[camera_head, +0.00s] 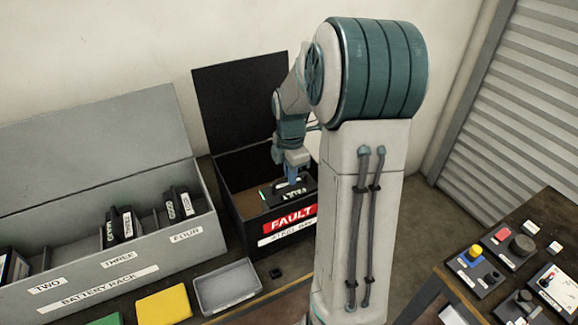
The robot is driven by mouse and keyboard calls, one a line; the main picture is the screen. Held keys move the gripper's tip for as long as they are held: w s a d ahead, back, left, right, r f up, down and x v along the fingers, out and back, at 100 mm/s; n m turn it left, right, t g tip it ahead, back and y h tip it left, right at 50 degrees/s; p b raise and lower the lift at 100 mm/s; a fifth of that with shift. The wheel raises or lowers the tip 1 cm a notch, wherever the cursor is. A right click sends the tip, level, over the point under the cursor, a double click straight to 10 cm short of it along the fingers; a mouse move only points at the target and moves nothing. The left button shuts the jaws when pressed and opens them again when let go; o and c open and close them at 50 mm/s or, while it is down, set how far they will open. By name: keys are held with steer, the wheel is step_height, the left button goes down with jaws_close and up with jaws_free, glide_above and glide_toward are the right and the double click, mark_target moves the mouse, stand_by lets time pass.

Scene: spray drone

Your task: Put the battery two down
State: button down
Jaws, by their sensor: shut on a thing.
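A black battery (289,196) with a white label and a small green light is inside the black FAULT box (243,232). My gripper (292,179) reaches down into the box from above and is shut on the battery. I cannot tell whether the battery touches the box floor. The box lid stands open at the back. The grey battery rack (150,254) is to the left, with slots labelled TWO, THREE and FOUR. The slot behind the TWO label looks empty. Dark batteries (118,227) stand in the THREE and FOUR parts.
A grey tray (227,286), a yellow pad (164,305) and a green pad (105,319) lie in front of the rack. A small black object (276,273) lies by the tray. A control table (520,255) with buttons stands at right. My arm hides part of the box's right side.

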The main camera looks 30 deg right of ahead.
mark_target(291, 188)
steer(key=shift+f, duration=1.75)
steer(key=shift+f, duration=0.1)
steer(key=c, duration=1.5)
jaws_free()
steer(key=shift+f, duration=0.1)
step_height(291, 188, up, 11)
steer(key=shift+r, duration=0.1)
steer(key=shift+s+a+r, duration=0.1)
steer(key=shift+a+r, duration=0.05)
steer(key=shift+r, duration=0.4)
steer(key=s+a+m+t, duration=0.1)
steer(key=s+a+m, duration=0.5)
steer(key=s+m, duration=0.3)
steer(key=s+a+r+m+t, duration=0.1)
steer(key=s+a+m+t, duration=0.1)
steer(key=s+a+m, duration=0.5)
steer(key=shift+s+a+r+m, duration=0.3)
steer(key=shift+s+m, duration=0.65)
steer(key=shift+m, duration=0.05)
